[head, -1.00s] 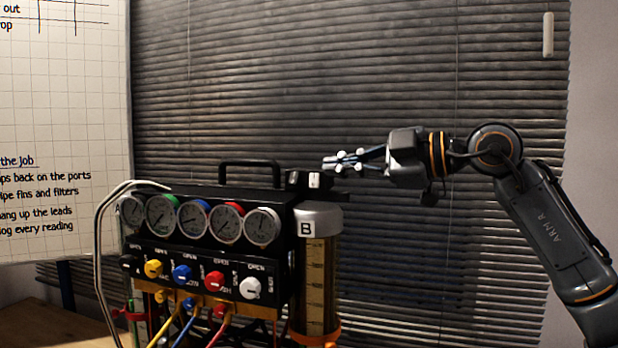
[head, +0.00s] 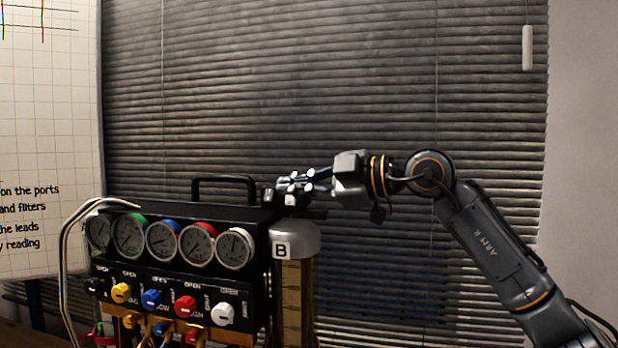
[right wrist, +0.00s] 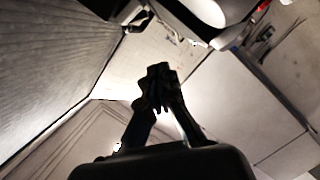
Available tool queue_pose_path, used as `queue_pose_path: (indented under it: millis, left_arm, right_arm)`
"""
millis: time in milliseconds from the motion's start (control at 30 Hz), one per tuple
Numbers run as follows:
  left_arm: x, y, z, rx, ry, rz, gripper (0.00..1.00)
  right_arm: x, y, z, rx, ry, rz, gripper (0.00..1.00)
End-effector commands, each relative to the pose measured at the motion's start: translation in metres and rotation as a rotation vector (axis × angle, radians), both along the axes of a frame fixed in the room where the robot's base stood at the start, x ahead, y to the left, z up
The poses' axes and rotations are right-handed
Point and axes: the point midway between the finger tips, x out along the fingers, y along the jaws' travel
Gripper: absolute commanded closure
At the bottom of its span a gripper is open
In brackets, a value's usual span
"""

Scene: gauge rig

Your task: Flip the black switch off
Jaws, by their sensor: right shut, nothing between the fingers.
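The black gauge rig (head: 180,255) stands at the lower left in the head view. A small black switch housing (head: 268,198) sits on the right end of its top, above the cylinder marked B. My right gripper (head: 283,186) is shut and empty, its fingers pointing left over this housing. The fingers cover most of it, so the lever's position does not show. I cannot tell whether the fingertips touch it. In the right wrist view the closed fingers (right wrist: 157,88) are dark, and no switch can be made out. My left gripper is out of view.
A black carry handle (head: 224,180) rises from the rig's top, left of the fingers. Several gauges and coloured knobs line the front. Cylinder B (head: 293,290) stands at the right side. Closed blinds (head: 400,90) are behind; the space above the rig is free.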

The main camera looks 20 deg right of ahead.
Motion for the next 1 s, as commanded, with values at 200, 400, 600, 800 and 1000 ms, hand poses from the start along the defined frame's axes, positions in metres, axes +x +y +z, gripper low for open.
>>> queue_pose_path:
  millis: [200,400,600,800,1000]
  left_arm:
    - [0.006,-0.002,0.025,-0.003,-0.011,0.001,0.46]
    - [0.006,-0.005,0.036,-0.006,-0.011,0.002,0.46]
    - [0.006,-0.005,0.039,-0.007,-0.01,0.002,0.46]
    - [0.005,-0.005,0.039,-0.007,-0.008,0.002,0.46]
    - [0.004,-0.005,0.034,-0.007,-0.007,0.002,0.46]
  right_arm:
    - [0.034,0.034,-0.003,-0.001,0.003,0.002,1.0]
    - [0.054,0.022,-0.021,0.001,0.004,-0.002,1.0]
    - [0.062,0.016,-0.029,0.001,0.001,0.0,1.0]
    - [0.062,0.016,-0.031,0.001,-0.001,-0.001,1.0]
    - [0.063,0.015,-0.035,-0.012,-0.019,0.0,1.0]
